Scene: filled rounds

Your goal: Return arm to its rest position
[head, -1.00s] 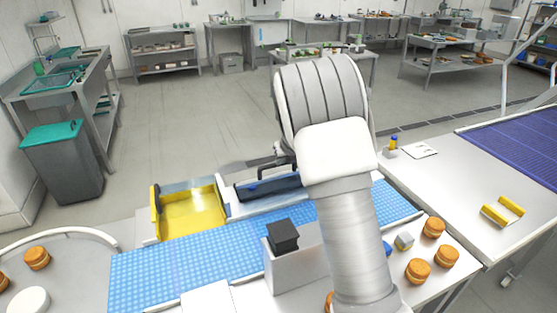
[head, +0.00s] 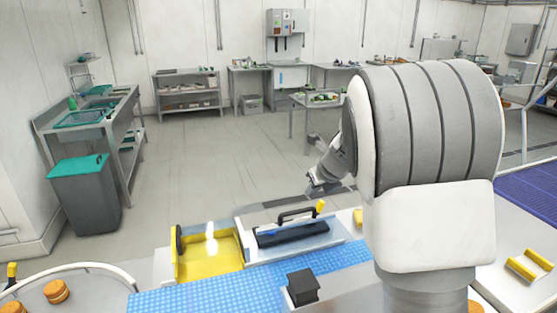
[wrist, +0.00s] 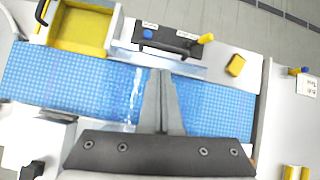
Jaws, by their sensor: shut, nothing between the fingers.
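My arm fills the right of the head view, its large grey and white joint in front of the work line. Part of my arm's far end shows left of that joint, above the black-handled unit; its fingertips cannot be made out there. In the wrist view my gripper (wrist: 162,78) points down over the blue belt (wrist: 35,85). Its two grey fingers are together with nothing between them. The blue belt also shows in the head view (head: 190,297).
A yellow tray (head: 208,262) and a black-handled unit (head: 292,234) stand behind the belt. A black box (head: 302,287) stands in front. Filled rounds (head: 56,291) lie at the left. A yellow bracket (head: 528,266) lies on the right table. The floor beyond is open.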

